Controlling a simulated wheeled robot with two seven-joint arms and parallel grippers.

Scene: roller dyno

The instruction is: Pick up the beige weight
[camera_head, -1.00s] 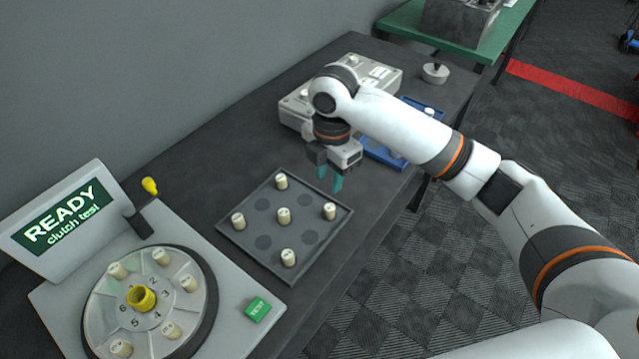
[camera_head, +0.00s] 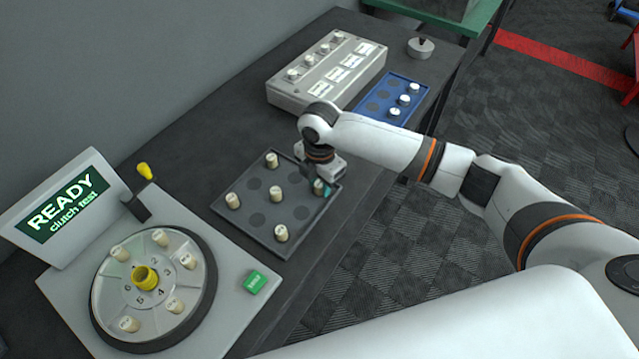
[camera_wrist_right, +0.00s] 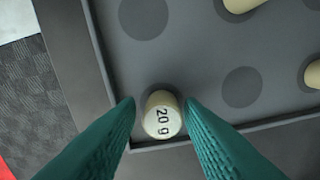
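Several beige weights stand on the dark grey tray (camera_head: 256,222) in the head view. One beige weight (camera_wrist_right: 163,115), marked "20 g", stands near the tray's edge in the right wrist view. My right gripper (camera_head: 322,188) is low over the tray's right corner. Its teal fingertips are on either side of this weight, open, with narrow gaps. In the head view the gripper partly hides the weight. Other beige weights stand at the tray's back (camera_head: 272,160), left (camera_head: 233,201), middle (camera_head: 277,193) and front (camera_head: 281,233). My left gripper is not in view.
The clutch test machine (camera_head: 218,283), with a dial holding several beige weights, stands at the left. A grey box with knobs (camera_head: 285,98) and a blue tray (camera_head: 375,117) with white-topped pieces lie beyond the tray.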

